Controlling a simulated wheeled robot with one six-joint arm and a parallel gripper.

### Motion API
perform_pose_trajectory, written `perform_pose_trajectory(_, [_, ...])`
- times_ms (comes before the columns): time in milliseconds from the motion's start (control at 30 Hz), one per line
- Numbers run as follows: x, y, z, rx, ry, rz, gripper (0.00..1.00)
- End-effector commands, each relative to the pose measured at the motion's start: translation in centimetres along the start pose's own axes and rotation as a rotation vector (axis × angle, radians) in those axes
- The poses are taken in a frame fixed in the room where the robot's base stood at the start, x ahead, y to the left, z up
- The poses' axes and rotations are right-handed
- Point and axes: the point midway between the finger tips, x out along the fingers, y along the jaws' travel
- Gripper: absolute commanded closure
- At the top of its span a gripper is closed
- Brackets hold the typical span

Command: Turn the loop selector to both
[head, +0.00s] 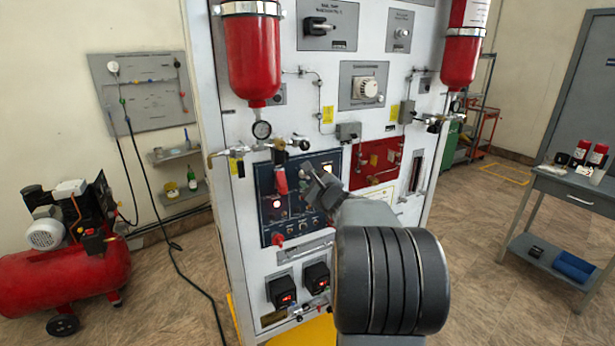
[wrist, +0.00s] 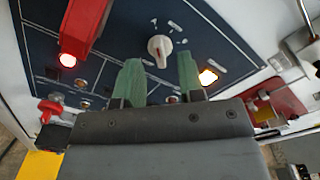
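A white rotary knob with a pointer (wrist: 160,50), which looks like the loop selector, sits on the dark blue panel (head: 267,222). Small marks surround it, too small to read. My gripper (wrist: 160,76) is open, with its two green-padded fingers pointing at the panel. In the wrist view the knob shows just beyond the fingertips, in line with the gap between them. Nothing is between the fingers. In the head view my gripper (head: 315,180) is in front of the panel, and I cannot make out the knob there. I cannot tell whether the fingers touch the panel.
A red handle (wrist: 82,25) stands out from the panel left of the knob; it also shows in the head view (head: 281,180). A lit lamp (wrist: 67,60) is at left, another (wrist: 208,76) at right. A red panel (head: 377,160) adjoins. Gauges and valves project above.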

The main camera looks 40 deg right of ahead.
Motion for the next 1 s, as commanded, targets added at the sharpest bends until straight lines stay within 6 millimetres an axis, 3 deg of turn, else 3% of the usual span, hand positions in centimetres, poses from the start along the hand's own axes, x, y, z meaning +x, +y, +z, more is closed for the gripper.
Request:
perform_pose_trajectory(200, [1.7, 0.0, 0.0, -0.001, 0.001, 0.001, 0.64])
perform_pose_trajectory(567, [2.0, 0.0, 0.0, -0.001, 0.0, 0.0, 0.64])
perform_pose_trajectory(933, [2.0, 0.0, 0.0, -0.001, 0.0, 0.0, 0.98])
perform_pose_trajectory(1000, [2.0, 0.0, 0.0, -0.001, 0.0, 0.0, 1.0])
